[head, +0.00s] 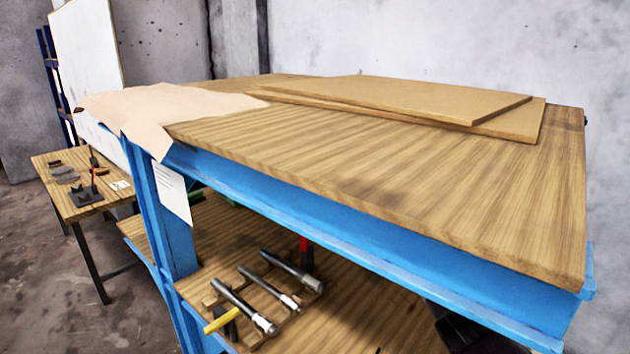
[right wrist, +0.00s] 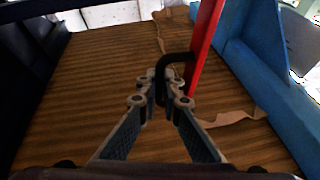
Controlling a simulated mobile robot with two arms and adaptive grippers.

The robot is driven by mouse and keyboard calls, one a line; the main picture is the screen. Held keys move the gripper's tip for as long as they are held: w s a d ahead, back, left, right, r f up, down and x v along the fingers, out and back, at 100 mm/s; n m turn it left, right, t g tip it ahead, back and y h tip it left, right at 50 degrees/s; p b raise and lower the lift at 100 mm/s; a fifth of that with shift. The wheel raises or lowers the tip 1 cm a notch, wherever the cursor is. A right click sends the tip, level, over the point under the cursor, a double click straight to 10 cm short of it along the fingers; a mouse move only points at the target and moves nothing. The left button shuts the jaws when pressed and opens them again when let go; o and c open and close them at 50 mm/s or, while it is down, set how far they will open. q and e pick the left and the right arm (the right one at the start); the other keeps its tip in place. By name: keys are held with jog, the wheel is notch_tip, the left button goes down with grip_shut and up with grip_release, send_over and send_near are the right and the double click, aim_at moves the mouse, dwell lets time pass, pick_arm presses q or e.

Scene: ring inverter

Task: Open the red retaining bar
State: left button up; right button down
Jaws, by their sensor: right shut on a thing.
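In the right wrist view, the red retaining bar (right wrist: 206,38) rises at the upper right, beside a blue frame member. A black bent handle (right wrist: 174,58) joins its side. My right gripper (right wrist: 161,92) is shut on this handle, with the fingertips on either side of its downward part. In the head view a short piece of red (head: 305,251) shows under the bench top, seemingly the same bar; the rest is hidden by the bench. My left gripper is not in view.
The blue-framed workbench (head: 400,165) has its top above the lower shelf (head: 350,315). On that shelf, several dark tools with metal ends (head: 245,307) lie on a wooden rack. Boards (head: 400,97) lie on the bench top. A smaller table (head: 50,160) stands at left.

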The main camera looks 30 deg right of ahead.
jog(key=shift+f, duration=0.1)
jog(key=c, duration=2.4)
grip_release()
jog(key=v, duration=1.2)
